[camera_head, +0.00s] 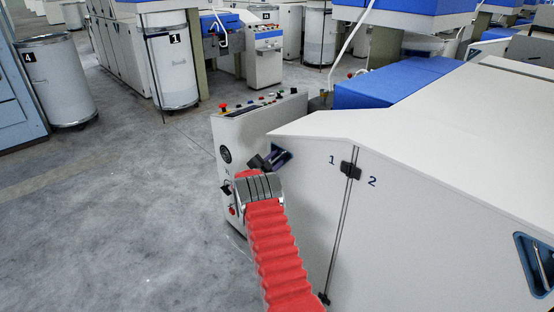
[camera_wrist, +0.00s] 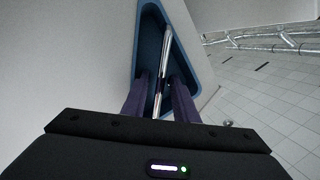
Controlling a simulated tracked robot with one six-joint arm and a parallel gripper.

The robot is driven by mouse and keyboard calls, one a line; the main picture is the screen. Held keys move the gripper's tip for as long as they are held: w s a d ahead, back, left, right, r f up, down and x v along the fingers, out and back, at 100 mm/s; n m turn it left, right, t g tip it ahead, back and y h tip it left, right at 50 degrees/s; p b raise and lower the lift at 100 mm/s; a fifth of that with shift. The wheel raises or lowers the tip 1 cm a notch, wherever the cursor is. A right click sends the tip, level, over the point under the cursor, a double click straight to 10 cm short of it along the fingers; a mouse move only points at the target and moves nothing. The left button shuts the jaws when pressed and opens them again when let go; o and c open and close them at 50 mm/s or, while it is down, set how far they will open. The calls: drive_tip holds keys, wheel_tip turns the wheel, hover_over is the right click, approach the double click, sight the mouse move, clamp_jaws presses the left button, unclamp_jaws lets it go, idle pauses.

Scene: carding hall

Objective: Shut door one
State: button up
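Door one (camera_head: 312,200) is the pale panel marked 1 on the machine in the head view. Along its right side a narrow dark seam runs down to door two (camera_head: 420,215), marked 2. No wide gap shows there; whether door one is fully flush I cannot tell. Its handle (camera_head: 283,157) is a bar in a blue recess at the upper left. My gripper (camera_head: 268,161) is at that recess. In the wrist view, the shiny handle bar (camera_wrist: 166,58) stands between the two fingers of my gripper (camera_wrist: 162,85), with a gap on each side. The fingers are apart, reaching into the recess.
A control cabinet (camera_head: 232,150) with coloured buttons stands close behind my gripper. Black hinge-like fittings (camera_head: 350,170) sit on the seam. Numbered cans, one marked 1 (camera_head: 174,70) and one marked 4 (camera_head: 60,85), stand farther back. The grey floor (camera_head: 120,220) at left is clear.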

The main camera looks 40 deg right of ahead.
drive_tip(key=shift+s, duration=0.2)
drive_tip(key=v, duration=1.3)
drive_tip(key=shift+a, duration=0.35)
drive_tip(key=shift+f, duration=0.1)
